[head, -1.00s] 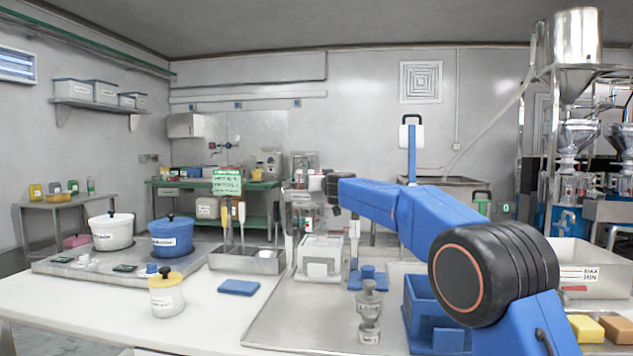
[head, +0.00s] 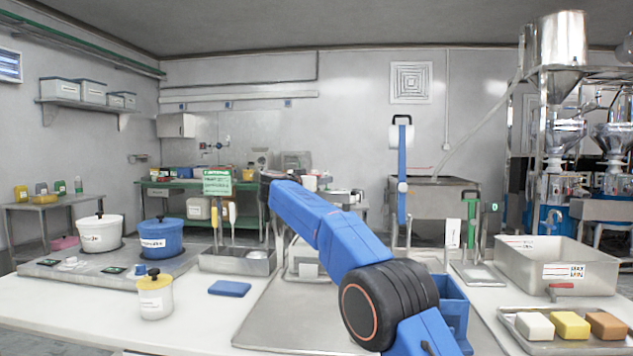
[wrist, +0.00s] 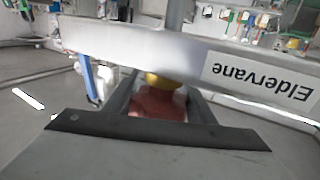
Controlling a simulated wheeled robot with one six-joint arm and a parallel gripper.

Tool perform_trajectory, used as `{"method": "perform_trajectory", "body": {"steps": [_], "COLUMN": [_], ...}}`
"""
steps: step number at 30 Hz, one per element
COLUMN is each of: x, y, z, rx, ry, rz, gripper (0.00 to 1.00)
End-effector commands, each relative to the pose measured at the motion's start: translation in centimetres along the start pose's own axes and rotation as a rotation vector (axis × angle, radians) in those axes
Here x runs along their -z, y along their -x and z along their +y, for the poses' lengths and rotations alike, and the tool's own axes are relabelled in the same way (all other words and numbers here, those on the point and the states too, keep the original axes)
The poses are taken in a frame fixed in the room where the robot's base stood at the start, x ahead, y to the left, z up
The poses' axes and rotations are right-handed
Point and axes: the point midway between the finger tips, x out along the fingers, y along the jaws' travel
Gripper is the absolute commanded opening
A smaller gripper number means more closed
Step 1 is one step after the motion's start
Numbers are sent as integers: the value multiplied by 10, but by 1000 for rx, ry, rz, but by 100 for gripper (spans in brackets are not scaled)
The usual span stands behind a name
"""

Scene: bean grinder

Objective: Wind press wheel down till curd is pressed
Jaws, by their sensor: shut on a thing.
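In the wrist view my gripper (wrist: 160,88) has its two dark fingers closed on either side of a red piece with a yellow part, which looks like the press wheel (wrist: 155,105). A pale crossbeam (wrist: 140,45) labelled "Eldervane", upside down in the picture, lies just beyond the fingertips. A grey vertical rod (wrist: 175,14) shows beyond the beam and looks like the press screw. In the head view my arm covers my gripper and most of the press. A pale box-shaped part (head: 303,262) shows behind the arm. The curd cannot be made out.
A blue pad (head: 230,288) and a yellow-lidded pot (head: 155,297) stand left on the white counter. White (head: 100,235) and blue (head: 165,240) pots sit behind. At right are a grey bin (head: 558,275) and a tray (head: 560,346) with coloured blocks. A blue holder (head: 452,305) is beside my arm.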

Motion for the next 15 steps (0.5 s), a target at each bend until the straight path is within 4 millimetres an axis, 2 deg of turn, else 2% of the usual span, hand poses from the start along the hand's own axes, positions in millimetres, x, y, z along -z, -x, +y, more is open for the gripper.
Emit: {"method": "perform_trajectory", "body": {"steps": [15], "x": [1], "y": [2], "z": [5], "rx": [-126], "ry": [-1], "rz": [1], "gripper": [28]}}
